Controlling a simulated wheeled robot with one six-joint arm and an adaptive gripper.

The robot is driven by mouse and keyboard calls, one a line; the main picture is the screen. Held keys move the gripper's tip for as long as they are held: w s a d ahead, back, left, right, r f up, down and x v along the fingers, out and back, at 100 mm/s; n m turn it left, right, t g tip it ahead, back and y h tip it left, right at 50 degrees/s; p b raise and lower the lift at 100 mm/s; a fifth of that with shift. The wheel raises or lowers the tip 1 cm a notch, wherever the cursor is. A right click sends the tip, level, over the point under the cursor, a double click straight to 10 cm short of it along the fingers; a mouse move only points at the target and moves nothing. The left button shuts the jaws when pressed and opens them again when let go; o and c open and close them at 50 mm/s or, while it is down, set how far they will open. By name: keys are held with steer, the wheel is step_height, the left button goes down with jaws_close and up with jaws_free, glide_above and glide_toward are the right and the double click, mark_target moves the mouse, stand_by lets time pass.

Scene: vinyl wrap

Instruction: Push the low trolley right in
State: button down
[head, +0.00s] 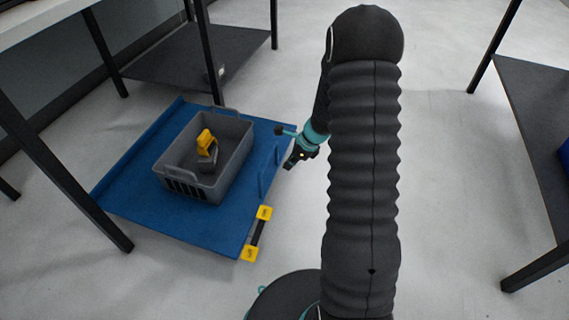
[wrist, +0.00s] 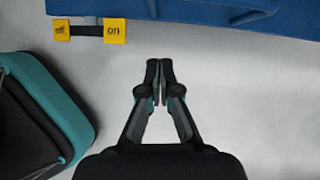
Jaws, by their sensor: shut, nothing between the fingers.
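The low blue trolley (head: 165,222) stands on the floor at the left of the head view, mostly out in front of the bench, with its far-left edge near the line of the bench legs. In the wrist view the trolley's blue side (wrist: 210,10) fills the top and the handle (wrist: 88,31) shows at upper left. My gripper (head: 288,165) is shut and empty, just off the trolley's right side. In the wrist view my gripper (wrist: 159,63) points at the blue side with floor between them.
A grey crate (head: 178,187) holding a yellow and dark object (head: 206,145) rides on the trolley. Bench legs (head: 70,185) flank the bay, and a dark low shelf (head: 185,60) lies beyond. Another shelf unit (head: 535,110) stands at right. The floor between is clear.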

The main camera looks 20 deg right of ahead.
steer(key=w+a+f+b, duration=0.1)
steer(key=w+a+f, duration=0.2)
steer(key=a+f, duration=0.3)
steer(key=shift+w+a+f, duration=0.15)
steer(key=shift+w+f, duration=0.05)
steer(key=shift+w, duration=0.15)
steer(key=shift+w, duration=0.1)
